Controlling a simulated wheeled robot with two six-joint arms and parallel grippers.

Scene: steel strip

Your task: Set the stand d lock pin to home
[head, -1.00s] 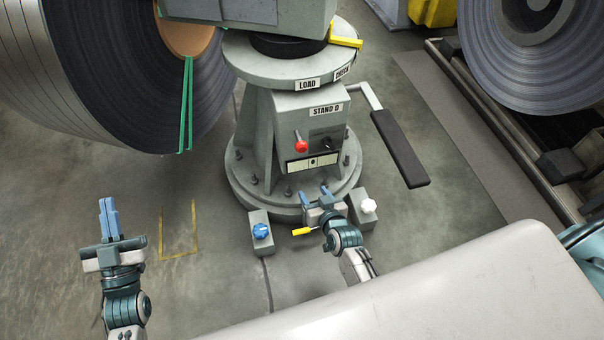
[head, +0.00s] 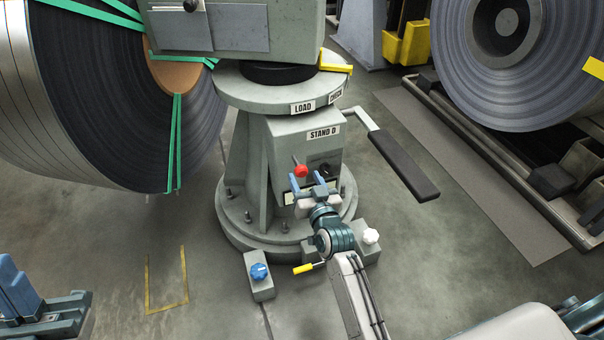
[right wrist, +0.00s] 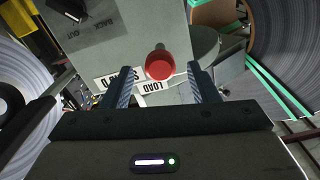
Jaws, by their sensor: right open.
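The stand d lock pin shows as a red round knob (head: 300,171) on a short stem, on the front of the grey box labelled STAND D (head: 325,133). My right gripper (head: 308,186) is open just in front of and below it. In the right wrist view the red knob (right wrist: 159,65) lies in the gap between the two blue fingers (right wrist: 163,85), near their tips; I cannot tell how deep. Nothing is held. My left gripper (head: 18,292) is at the lower left edge, partly cut off, far from the stand.
A lever with a black grip (head: 403,165) juts out right of the stand. Low blocks with a blue knob (head: 259,271) and a white knob (head: 371,236) stand at its foot, with a yellow handle (head: 303,269) between. A steel coil (head: 110,100) is at left.

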